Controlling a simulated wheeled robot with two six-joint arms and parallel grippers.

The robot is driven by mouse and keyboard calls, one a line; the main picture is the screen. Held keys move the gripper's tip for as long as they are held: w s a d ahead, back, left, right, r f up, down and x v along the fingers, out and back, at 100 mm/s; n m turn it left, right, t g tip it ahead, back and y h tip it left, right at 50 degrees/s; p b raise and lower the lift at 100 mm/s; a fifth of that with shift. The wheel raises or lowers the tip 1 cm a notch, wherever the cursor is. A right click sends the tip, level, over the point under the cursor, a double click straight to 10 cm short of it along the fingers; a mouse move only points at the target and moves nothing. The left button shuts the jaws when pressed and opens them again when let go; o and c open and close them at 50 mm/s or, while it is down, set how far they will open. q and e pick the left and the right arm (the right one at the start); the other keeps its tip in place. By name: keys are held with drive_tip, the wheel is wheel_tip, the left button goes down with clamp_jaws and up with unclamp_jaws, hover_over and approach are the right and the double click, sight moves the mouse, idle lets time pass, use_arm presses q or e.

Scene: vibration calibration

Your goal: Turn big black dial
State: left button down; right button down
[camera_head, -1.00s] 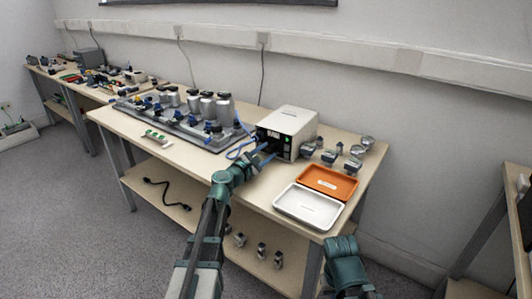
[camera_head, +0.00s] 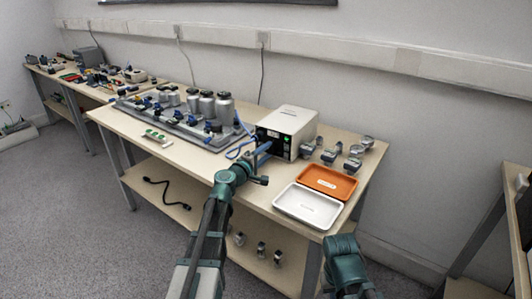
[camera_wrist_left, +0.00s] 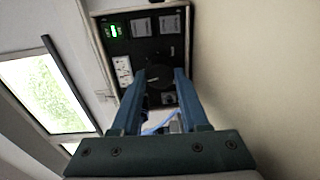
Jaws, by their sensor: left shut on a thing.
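The big black dial (camera_wrist_left: 158,74) is a round knob on the dark front panel of a white box-shaped device (camera_head: 288,131). My left gripper (camera_wrist_left: 160,78) reaches the panel with one finger on each side of the dial, and it is shut on the dial. In the head view the left gripper (camera_head: 262,149) is at the device's front, and the dial is hidden there. My right arm shows at the bottom right of the head view, but its gripper cannot be seen.
An orange tray (camera_head: 350,193) and a white tray (camera_head: 286,209) lie right of my left arm. Several metal pieces (camera_head: 330,155) stand right of the device. A blue cable (camera_head: 236,151) runs from a board of metal cylinders (camera_head: 176,127) at the left. A green display (camera_wrist_left: 114,31) is lit.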

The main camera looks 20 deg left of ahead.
use_arm(q)
drive_tip(key=shift+m, duration=1)
drive_tip(key=shift+s, duration=0.1)
drive_tip(key=shift+c, duration=2)
unclamp_jaws()
drive_tip(key=v, duration=1.3)
drive_tip(key=shift+s+f+p, duration=0.1)
drive_tip(key=shift+s+p, duration=0.2)
drive_tip(key=shift+s, duration=0.1)
drive_tip(key=shift+a, duration=0.1)
